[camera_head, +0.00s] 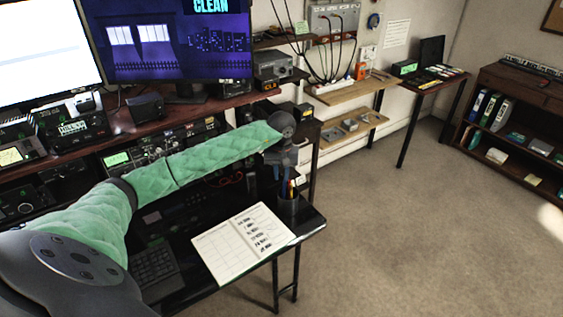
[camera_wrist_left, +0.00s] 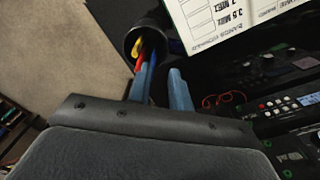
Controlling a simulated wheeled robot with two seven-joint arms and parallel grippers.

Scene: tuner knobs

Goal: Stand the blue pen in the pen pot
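The dark pen pot (camera_head: 288,209) stands on the right part of the black desk, behind the open notebook. It also shows in the left wrist view (camera_wrist_left: 136,32), with a yellow pen (camera_wrist_left: 137,47) and a red pen (camera_wrist_left: 143,54) sticking out. The blue pen (camera_wrist_left: 153,62) rises from the pot's mouth beside them; how deep it sits is hidden. My left gripper (camera_head: 286,184) is just above the pot. In the left wrist view its two blue-grey fingers (camera_wrist_left: 158,73) are apart, with the blue pen in the gap, nearer the left finger. My right gripper is in no view.
An open notebook (camera_head: 240,243) lies left of the pot, with a keyboard (camera_head: 154,268) farther left. Racks of radio gear (camera_head: 140,152) and monitors (camera_head: 170,40) stand behind my arm. The carpet to the right is clear.

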